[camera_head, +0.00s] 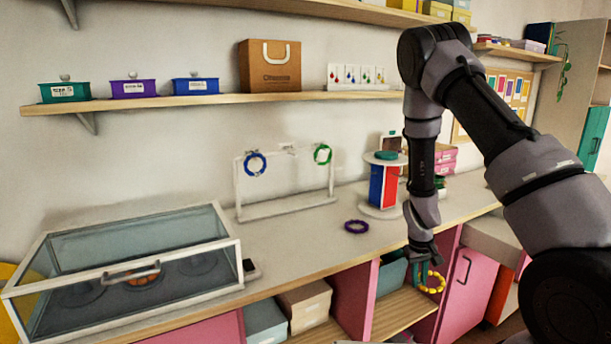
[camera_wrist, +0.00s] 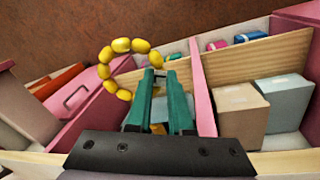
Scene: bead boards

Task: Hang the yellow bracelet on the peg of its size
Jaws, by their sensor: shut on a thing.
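My gripper (camera_head: 424,264) is shut on the yellow bracelet (camera_head: 434,284), which hangs from the fingertips in front of the cabinets, by the counter's front edge. In the wrist view the teal fingers (camera_wrist: 159,76) pinch one end of the beaded ring (camera_wrist: 104,71), which curves off to the left. A white peg stand (camera_head: 290,207) is on the counter, left of my gripper and farther back. A blue bracelet (camera_head: 246,166) hangs at its left side and a green bracelet (camera_head: 315,155) at its right. A small middle fitting (camera_head: 288,149) looks empty; peg sizes cannot be told.
A purple bracelet (camera_head: 356,227) lies on the counter (camera_head: 300,232). A glass-lidded case (camera_head: 130,268) fills the left end. A round display stand (camera_head: 380,212) is behind my arm. A shelf (camera_head: 200,101) with boxes runs above the peg stand. Open cubbies with boxes are below the counter.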

